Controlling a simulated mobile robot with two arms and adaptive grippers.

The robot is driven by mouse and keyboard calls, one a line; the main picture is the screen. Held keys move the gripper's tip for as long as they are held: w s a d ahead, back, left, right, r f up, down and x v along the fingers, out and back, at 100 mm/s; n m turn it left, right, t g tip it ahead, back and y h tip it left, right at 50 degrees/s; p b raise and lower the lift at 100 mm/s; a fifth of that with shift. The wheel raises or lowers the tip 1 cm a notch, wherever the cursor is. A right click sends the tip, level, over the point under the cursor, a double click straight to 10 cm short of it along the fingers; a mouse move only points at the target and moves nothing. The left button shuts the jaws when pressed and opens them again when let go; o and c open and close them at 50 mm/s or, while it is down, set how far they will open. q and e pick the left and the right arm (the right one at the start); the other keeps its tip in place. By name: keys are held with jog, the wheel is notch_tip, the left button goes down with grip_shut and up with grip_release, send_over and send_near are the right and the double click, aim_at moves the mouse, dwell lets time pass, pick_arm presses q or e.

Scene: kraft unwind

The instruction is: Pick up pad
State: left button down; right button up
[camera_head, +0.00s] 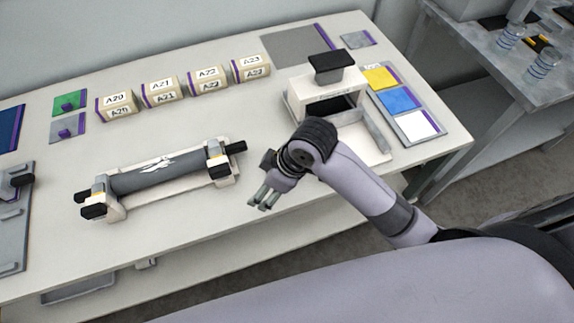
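Several flat coloured pads lie on the white table. A yellow pad (381,78), a blue pad (399,100) and a white pad (417,125) sit in a row on a grey board at the right. A green pad (70,102) and a grey pad (67,128), each with a small purple piece, lie at the upper left. My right gripper (264,200) hangs near the table's front edge, left of the white device and apart from every pad. Nothing shows between its fingers; their opening is too small to judge. My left gripper is not in view.
A dark roller (157,174) on a white cradle lies left of my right gripper. A white device (328,91) with a black top stands behind it. Several labelled boxes (161,90) line the back. A metal cart (500,75) stands at the right.

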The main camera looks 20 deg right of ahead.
jog(key=w+d+r+n+g+h, duration=0.1)
jog(key=w+d+r+n+h, duration=0.15)
jog(key=w+r+n, duration=0.2)
jog(key=w+d+r+n+g+h, duration=0.1)
jog(key=w+d+r+n+h, duration=0.1)
jog(key=w+d+r+n, duration=0.3)
jog(key=shift+m, duration=0.85)
jog(key=f, duration=0.3)
jog(key=s+f+p, duration=0.1)
jog(key=f, duration=0.3)
jog(key=s+a+f+p, duration=0.1)
jog(key=f, duration=0.2)
jog(key=shift+s+f, duration=0.1)
jog(key=shift+f, duration=0.15)
notch_tip(320, 180, down, 4)
jog(key=shift+s+a+f+p, duration=0.1)
jog(key=shift+s+p, duration=0.05)
jog(key=shift+p, duration=0.8)
jog(key=shift+f, duration=0.55)
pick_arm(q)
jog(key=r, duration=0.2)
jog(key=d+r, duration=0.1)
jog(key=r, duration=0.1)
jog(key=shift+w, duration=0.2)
pick_arm(e)
jog(key=shift+c, duration=0.4)
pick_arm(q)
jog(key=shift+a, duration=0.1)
pick_arm(e)
jog(key=c, duration=1.2)
